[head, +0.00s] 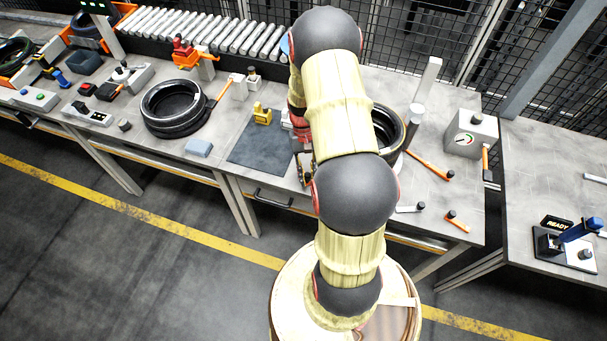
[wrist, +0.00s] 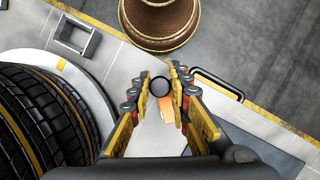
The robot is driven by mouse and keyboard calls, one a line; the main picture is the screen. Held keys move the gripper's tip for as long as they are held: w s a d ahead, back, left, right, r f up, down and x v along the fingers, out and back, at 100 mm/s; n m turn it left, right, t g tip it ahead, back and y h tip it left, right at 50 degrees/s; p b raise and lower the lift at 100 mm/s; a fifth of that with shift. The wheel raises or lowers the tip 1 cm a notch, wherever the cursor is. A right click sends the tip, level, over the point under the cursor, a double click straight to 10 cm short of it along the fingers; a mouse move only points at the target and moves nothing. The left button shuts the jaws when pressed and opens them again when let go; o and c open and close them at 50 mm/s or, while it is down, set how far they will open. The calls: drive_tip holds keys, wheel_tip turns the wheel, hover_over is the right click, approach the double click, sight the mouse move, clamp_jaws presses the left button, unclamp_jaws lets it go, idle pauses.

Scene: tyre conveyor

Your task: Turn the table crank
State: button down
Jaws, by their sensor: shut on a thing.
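In the wrist view my gripper (wrist: 160,84) has its two fingers on either side of a round black knob (wrist: 159,87), shut on it. An orange piece (wrist: 169,110) shows just below the knob, between the fingers. I take the knob and orange piece to be the table crank's handle; the rest of the crank is hidden. A large black tyre (wrist: 45,110) lies to the left of the gripper on a pale round plate (wrist: 100,95). In the head view my arm covers most of the gripper and the crank; the tyre (head: 388,128) shows partly behind the arm.
A grey bench (head: 225,140) carries another tyre (head: 175,107), a dark mat (head: 262,143) and a gauge box (head: 471,133). An orange-handled tool (head: 428,165) lies right of my arm. A drawer handle (wrist: 217,85) is close to the gripper's right. Rollers (head: 205,28) run behind.

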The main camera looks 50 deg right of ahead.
drive_tip(key=n, duration=0.2)
drive_tip(key=d+n+h+p, duration=0.1)
drive_tip(key=n, duration=0.1)
drive_tip(key=d+n+g+h, duration=0.1)
drive_tip(key=shift+s+d+n+p, duration=0.15)
drive_tip(key=shift+n+p, duration=0.15)
drive_tip(key=shift+n, duration=0.1)
drive_tip(key=shift+w+d+n+h+p, duration=0.15)
drive_tip(key=shift+d+n+h, duration=0.2)
drive_tip(key=shift+n, duration=0.5)
drive_tip(key=shift+w+d+n+h+p, duration=0.1)
drive_tip(key=shift+d+n+h+p, duration=0.2)
drive_tip(key=shift+n, duration=0.5)
drive_tip(key=shift+w+d+n+h+p, duration=0.1)
drive_tip(key=shift+d+n+h, duration=0.3)
drive_tip(key=shift+n, duration=0.45)
drive_tip(key=c, duration=1.7)
unclamp_jaws()
drive_tip(key=shift+o, duration=0.2)
drive_tip(key=v, duration=1.2)
drive_tip(key=shift+s, duration=0.15)
